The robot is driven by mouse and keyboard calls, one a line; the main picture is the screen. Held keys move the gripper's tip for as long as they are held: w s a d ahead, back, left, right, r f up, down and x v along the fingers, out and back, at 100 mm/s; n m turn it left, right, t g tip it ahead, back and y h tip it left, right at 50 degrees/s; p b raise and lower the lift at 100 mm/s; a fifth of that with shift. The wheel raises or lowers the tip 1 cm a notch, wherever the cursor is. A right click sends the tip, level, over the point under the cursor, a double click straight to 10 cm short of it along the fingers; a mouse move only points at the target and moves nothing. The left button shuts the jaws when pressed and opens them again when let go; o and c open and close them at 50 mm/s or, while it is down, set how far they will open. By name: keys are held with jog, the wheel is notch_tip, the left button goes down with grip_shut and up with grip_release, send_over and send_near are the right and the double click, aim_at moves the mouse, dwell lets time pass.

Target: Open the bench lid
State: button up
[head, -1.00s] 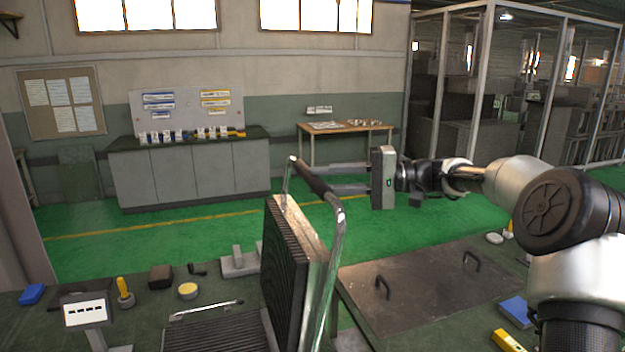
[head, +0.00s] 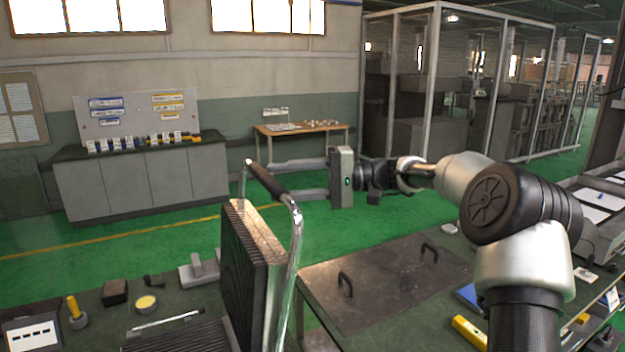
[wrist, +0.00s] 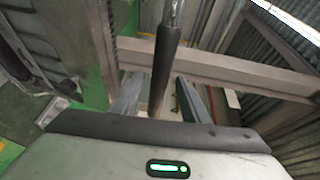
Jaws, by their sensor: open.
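A ribbed black plate with a pale metal side (head: 252,245) stands nearly upright on the bench, beside a flat ribbed surface (head: 165,338). A chrome bar (head: 292,240) with a black grip (head: 265,180) rises from it. My gripper (head: 275,179) is open, its two fingers pointing left at the grip. In the wrist view the black grip (wrist: 166,60) runs between the open fingers (wrist: 158,90); I cannot tell whether they touch it. A flat brown metal cover (head: 390,290) with two dark handles lies on the bench, right of the upright plate.
A yellow-handled tool (head: 75,312), a dark block (head: 115,292) and a yellow-topped round tin (head: 146,304) lie on the bench at left. A yellow level (head: 468,332) lies near my arm at right. Open green floor lies behind the bench.

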jog(key=d, duration=1.7)
jog(key=shift+r+b, duration=0.35)
jog(key=shift+r, duration=0.1)
jog(key=shift+a, duration=0.1)
